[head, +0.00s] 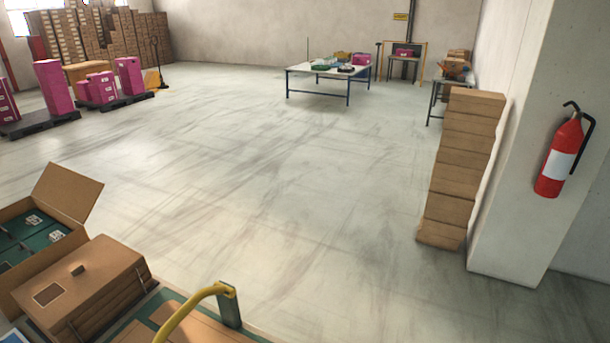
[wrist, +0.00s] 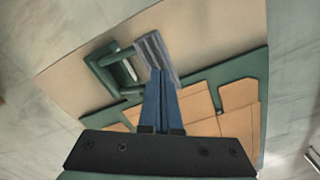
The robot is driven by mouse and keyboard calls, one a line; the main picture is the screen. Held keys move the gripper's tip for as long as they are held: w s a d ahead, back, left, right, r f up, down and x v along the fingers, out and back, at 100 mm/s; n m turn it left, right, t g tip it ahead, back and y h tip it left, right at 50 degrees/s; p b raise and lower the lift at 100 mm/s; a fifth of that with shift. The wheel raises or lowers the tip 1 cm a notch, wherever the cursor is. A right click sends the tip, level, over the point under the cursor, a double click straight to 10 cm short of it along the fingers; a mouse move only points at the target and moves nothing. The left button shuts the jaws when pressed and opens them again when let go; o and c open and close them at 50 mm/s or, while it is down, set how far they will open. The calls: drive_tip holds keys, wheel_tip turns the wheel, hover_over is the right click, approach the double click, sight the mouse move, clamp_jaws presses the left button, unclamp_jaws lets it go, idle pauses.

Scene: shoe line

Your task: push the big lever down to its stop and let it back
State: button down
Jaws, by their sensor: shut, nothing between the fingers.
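In the wrist view my gripper (wrist: 160,75) is shut and empty, with its blue fingers together. Its tips overlap the lower end of a grey ribbed bar (wrist: 150,50), which may be the big lever; I cannot tell whether they touch. A dark green frame (wrist: 98,70) stands just left of the bar, over a tan board (wrist: 205,45). In the head view a curved yellow bar (head: 190,309) meets a green post (head: 229,308) at the bottom edge; its lower end is cut off. I cannot tell whether it is part of the lever. My gripper is not in the head view.
Brown cardboard pieces (wrist: 200,104) lie on a green surface right of my fingers. In the head view, flat cartons (head: 85,285) and an open box (head: 65,192) are at lower left. A carton stack (head: 460,170) stands by a pillar at right. The middle floor is clear.

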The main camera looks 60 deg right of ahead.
drive_tip(key=shift+f+b, duration=2.75)
drive_tip(key=shift+f, duration=1.05)
drive_tip(key=shift+r, duration=0.25)
wheel_tip(320, 180, up, 12)
drive_tip(key=p, duration=1.2)
drive_tip(key=shift+f, duration=0.2)
